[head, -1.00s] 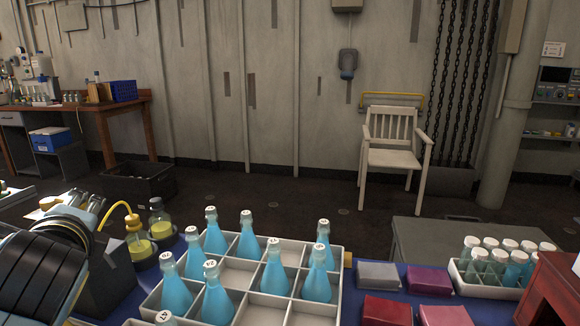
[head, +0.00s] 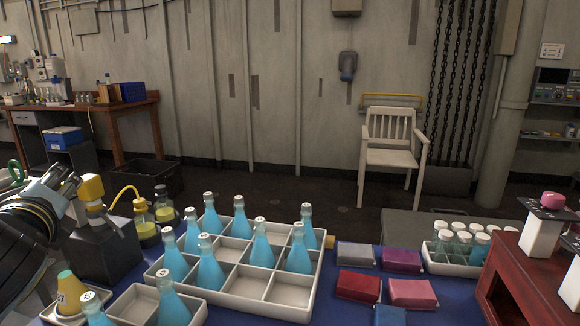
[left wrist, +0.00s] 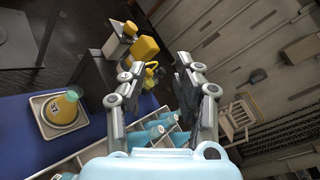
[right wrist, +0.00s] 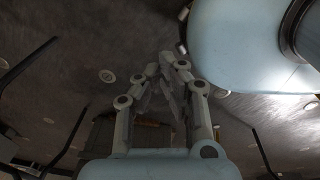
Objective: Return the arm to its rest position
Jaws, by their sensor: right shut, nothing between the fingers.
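My left gripper (head: 64,182) shows at the left of the head view, beside a black block with a yellow top (head: 92,188); I cannot tell whether they touch. In the left wrist view its two fingers (left wrist: 160,72) stand apart with nothing between them. My right gripper (right wrist: 168,62) shows in the right wrist view, its fingers together and empty, above a dark floor. The right arm is out of the head view.
A white compartment tray (head: 228,300) with several blue bottles stands on the blue table. To its right are red (head: 358,286) and purple (head: 401,259) boxes, a rack of capped vials (head: 441,271) and a red stand (head: 545,270). A white chair (head: 391,157) stands beyond.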

